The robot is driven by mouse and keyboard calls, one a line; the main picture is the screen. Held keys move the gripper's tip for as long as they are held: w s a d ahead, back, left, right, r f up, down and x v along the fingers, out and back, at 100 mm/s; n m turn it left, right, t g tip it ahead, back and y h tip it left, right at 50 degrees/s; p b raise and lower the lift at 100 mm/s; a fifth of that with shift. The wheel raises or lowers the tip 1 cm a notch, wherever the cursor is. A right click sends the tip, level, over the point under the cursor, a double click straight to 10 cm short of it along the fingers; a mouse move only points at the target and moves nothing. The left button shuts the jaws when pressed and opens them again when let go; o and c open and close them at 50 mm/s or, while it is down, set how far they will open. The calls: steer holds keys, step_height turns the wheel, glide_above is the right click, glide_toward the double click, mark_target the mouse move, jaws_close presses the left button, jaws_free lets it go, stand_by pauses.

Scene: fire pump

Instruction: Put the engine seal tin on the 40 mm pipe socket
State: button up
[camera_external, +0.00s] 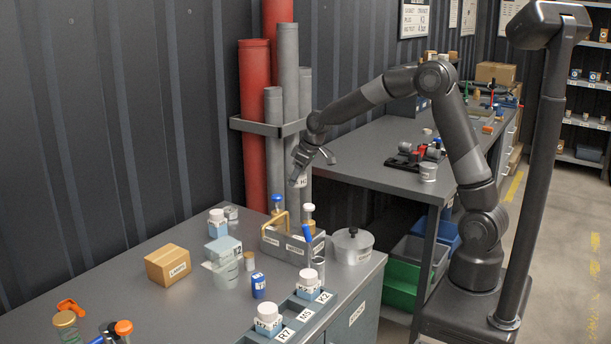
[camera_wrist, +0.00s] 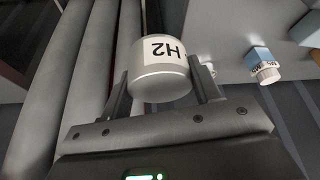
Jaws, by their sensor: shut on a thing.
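My gripper (camera_external: 302,160) is shut on a white and grey tin labelled H2 (camera_wrist: 163,65), which also shows in the outside view (camera_external: 300,181). My gripper (camera_wrist: 165,92) has one finger on each side of the tin. The tin is held in the air, in front of the grey pipes and above the back of the near bench. Its label reads upside down in the wrist view; no words saying engine seal can be read. I cannot tell which thing is the 40 mm pipe socket; a small grey cylinder (camera_external: 318,267) stands by the caddy.
Upright grey pipes (camera_external: 290,75) and red pipes (camera_external: 254,120) stand in a wall rack (camera_external: 262,127) close by. The near bench holds a caddy (camera_external: 285,244), a lidded pot (camera_external: 352,246), a cardboard box (camera_external: 167,265) and a labelled tray (camera_external: 299,318).

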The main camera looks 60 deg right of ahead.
steer(key=s+d+r+m+h, duration=0.15)
steer(key=s+d, duration=0.35)
steer(key=d, duration=0.6)
steer(key=s+d+r+m, duration=0.2)
steer(key=s+d+m, duration=0.15)
steer(key=d, duration=0.75)
steer(key=s+d+r+m+h, duration=0.15)
steer(key=s+d, duration=0.35)
steer(key=d, duration=0.6)
steer(key=s+d+r+m+g+h, duration=0.1)
steer(key=s+d+m, duration=0.2)
steer(key=s+d, duration=0.45)
steer(key=s+d+r+m, duration=0.2)
steer(key=s+d, duration=0.3)
steer(key=s, duration=0.6)
steer(key=s+d+r+m+g+h, duration=0.1)
steer(key=s+d+m, duration=0.2)
steer(key=s+d, duration=0.45)
glide_above(428, 163)
steer(key=a, duration=0.2)
steer(key=f, duration=0.4)
steer(key=s+f, duration=0.1)
steer(key=f, duration=0.2)
steer(key=shift+d, duration=0.2)
steer(key=shift+w+f, duration=0.15)
steer(key=shift+f, duration=1.8)
steer(key=o, duration=1)
steer(key=shift+f, duration=0.15)
steer(key=shift+o, duration=0.2)
